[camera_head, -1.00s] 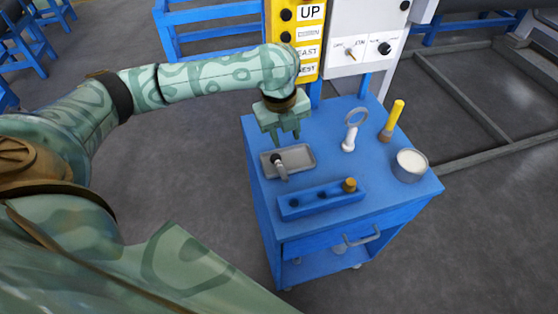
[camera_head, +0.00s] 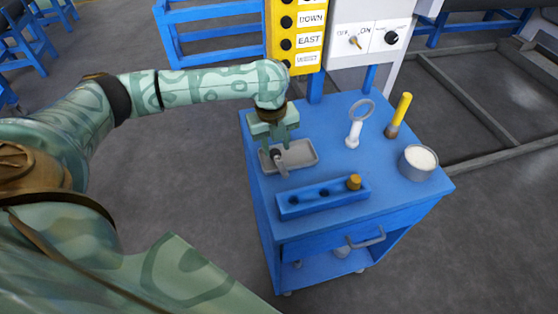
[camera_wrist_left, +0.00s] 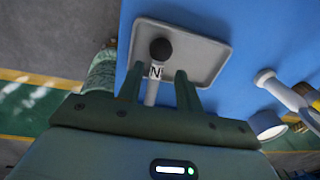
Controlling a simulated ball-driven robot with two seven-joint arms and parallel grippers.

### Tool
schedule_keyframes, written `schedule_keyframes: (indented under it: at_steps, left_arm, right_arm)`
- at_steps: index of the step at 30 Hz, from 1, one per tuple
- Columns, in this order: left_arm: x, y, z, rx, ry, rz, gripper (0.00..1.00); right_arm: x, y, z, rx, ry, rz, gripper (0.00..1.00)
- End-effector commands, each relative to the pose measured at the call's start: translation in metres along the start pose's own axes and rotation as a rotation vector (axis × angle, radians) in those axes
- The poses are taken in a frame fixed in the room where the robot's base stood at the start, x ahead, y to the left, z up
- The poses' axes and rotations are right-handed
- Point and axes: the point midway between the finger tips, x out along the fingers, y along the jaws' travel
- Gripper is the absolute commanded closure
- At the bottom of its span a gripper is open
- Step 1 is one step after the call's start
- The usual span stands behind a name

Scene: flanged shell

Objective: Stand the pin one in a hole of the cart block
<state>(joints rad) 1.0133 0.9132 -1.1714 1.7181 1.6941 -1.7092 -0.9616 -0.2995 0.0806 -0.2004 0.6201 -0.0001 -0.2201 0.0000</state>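A pin (camera_head: 280,163) with a dark round knob and pale shaft lies in the shallow grey tray (camera_head: 308,150), its shaft end toward the near rim. In the left wrist view the pin (camera_wrist_left: 155,72) bears a label that looks like "N". My left gripper (camera_head: 275,146) points down just above the tray. Its open fingers (camera_wrist_left: 158,72) appear on either side of the shaft in the wrist view; contact is not visible. The blue cart block (camera_head: 308,203) has two dark open holes and a brass-coloured peg (camera_head: 354,181) at its right end. My right gripper is out of view.
The blue cart top (camera_head: 408,190) also carries a white-handled ring tool (camera_head: 355,130), a yellow-handled brush (camera_head: 399,114) and a round tin (camera_head: 417,162) on the right. A yellow button panel (camera_head: 296,38) and a white switch box (camera_head: 370,40) stand behind.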

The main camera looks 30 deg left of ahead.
Motion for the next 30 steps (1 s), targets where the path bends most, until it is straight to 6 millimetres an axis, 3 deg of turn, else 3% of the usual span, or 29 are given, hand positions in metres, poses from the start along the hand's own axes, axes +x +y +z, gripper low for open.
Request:
schedule_keyframes:
  at_steps: [3, 7, 13, 17, 18, 30]
  left_arm:
    - [0.028, 0.004, -0.001, 0.000, 0.004, 0.006, 0.64]
    - [0.043, 0.003, -0.001, 0.001, 0.002, 0.005, 0.64]
    - [0.041, 0.003, 0.000, 0.001, 0.000, 0.002, 0.64]
    - [0.041, 0.003, 0.000, 0.001, 0.000, 0.002, 0.97]
    - [0.041, 0.003, 0.000, 0.001, 0.000, 0.002, 1.00]
    - [0.030, 0.002, 0.000, 0.001, 0.000, 0.000, 1.00]
  right_arm:
    - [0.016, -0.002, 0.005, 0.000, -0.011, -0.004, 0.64]
    - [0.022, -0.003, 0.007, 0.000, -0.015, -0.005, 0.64]
    - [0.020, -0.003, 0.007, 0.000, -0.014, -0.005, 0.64]
    - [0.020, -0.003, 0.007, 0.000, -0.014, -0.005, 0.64]
    - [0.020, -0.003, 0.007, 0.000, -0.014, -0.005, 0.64]
    - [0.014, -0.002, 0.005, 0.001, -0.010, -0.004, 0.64]
